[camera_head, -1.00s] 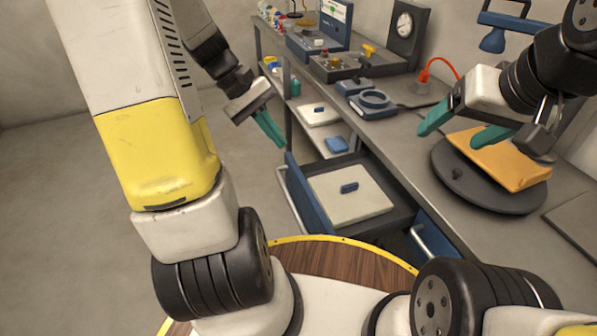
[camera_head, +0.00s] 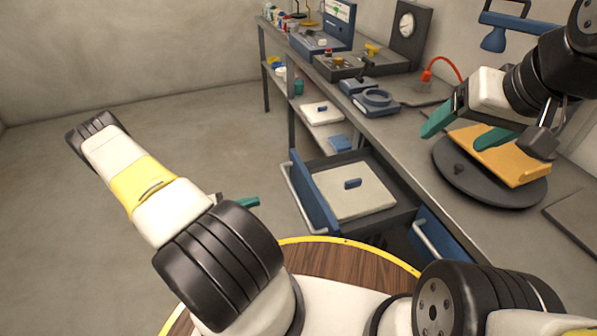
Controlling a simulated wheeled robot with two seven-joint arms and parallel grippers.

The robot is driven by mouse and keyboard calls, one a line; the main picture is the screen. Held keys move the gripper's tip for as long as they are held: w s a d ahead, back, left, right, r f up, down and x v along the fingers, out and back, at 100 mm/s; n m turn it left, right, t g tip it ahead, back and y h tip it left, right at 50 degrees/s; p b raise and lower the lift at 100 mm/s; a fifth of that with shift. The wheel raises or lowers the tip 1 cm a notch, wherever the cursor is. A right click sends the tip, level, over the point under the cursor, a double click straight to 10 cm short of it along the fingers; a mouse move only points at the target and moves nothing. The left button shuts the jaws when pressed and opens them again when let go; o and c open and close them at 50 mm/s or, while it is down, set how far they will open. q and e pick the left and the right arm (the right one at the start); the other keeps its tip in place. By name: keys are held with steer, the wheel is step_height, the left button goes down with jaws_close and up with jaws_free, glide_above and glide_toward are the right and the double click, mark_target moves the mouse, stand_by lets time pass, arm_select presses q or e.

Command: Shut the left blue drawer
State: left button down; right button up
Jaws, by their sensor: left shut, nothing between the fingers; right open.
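The left blue drawer (camera_head: 316,196) stands pulled out from under the bench, its blue front with a pale bar handle (camera_head: 297,197) facing left. My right gripper (camera_head: 466,133) is open over the bench, beside an orange block (camera_head: 503,158) on a dark round turntable (camera_head: 470,190).
A second blue drawer front (camera_head: 438,240) with a handle is to the right, beside the open drawer. A lower shelf holds a white board (camera_head: 322,113). The floor to the left is clear.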

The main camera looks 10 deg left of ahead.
mark_target(370, 170)
arm_select(q)
steer(key=x, duration=1.4)
steer(key=shift+d, duration=0.1)
steer(key=x, duration=2.7)
steer(key=shift+w+d+f, duration=0.1)
steer(key=shift+w+f, duration=0.05)
steer(key=shift+w, duration=0.15)
steer(key=shift+w+d+r, duration=0.1)
steer(key=shift+r, duration=0.1)
